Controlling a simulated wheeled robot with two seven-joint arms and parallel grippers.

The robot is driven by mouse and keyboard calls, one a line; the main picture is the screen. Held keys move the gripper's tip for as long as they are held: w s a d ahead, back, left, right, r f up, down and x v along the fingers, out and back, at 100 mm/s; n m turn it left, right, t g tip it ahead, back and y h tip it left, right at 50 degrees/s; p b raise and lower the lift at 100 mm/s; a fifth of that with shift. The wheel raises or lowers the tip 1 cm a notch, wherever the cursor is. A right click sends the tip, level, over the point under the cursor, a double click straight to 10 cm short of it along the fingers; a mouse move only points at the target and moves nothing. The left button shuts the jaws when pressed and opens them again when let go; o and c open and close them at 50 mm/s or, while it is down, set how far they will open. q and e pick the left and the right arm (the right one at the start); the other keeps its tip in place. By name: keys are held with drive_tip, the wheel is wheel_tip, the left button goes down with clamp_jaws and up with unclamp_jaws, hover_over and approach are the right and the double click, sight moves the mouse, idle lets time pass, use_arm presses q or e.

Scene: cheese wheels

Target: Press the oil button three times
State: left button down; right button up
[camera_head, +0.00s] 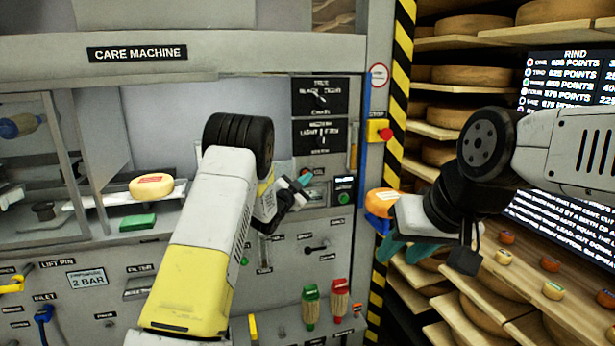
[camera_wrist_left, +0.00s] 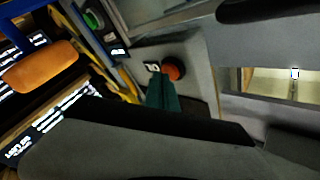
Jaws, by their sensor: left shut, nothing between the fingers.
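The oil button (camera_head: 306,171) is a small red-orange knob on the machine's grey front, with a small label beside it. It also shows in the left wrist view as a round red-orange cap (camera_wrist_left: 174,69). My left gripper (camera_head: 303,181) is shut and empty, its teal fingertips right at the button. In the left wrist view the closed fingertips (camera_wrist_left: 161,84) overlap the button's lower left side; I cannot tell if they touch it. My right gripper (camera_head: 403,248) is at the machine's right edge, its teal fingers partly hidden by its own wrist.
A green button (camera_head: 343,197) sits right of the oil button. A red stop button (camera_head: 386,133) is on a yellow box above. An orange cheese wheel (camera_head: 384,202) is beside my right wrist; whether it is held is unclear. Another cheese (camera_head: 151,186) lies on the machine's shelf at left.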

idle(0.4)
use_arm(q)
drive_tip(key=shift+s+d, duration=0.2)
drive_tip(key=shift+s, duration=0.55)
drive_tip(key=shift+s+d, duration=0.25)
drive_tip(key=shift+s, duration=0.55)
drive_tip(key=shift+s+d, duration=0.3)
drive_tip(key=shift+s, duration=0.5)
drive_tip(key=shift+s+d, duration=0.25)
drive_tip(key=shift+s, duration=0.55)
drive_tip(key=shift+d, duration=0.1)
idle(0.6)
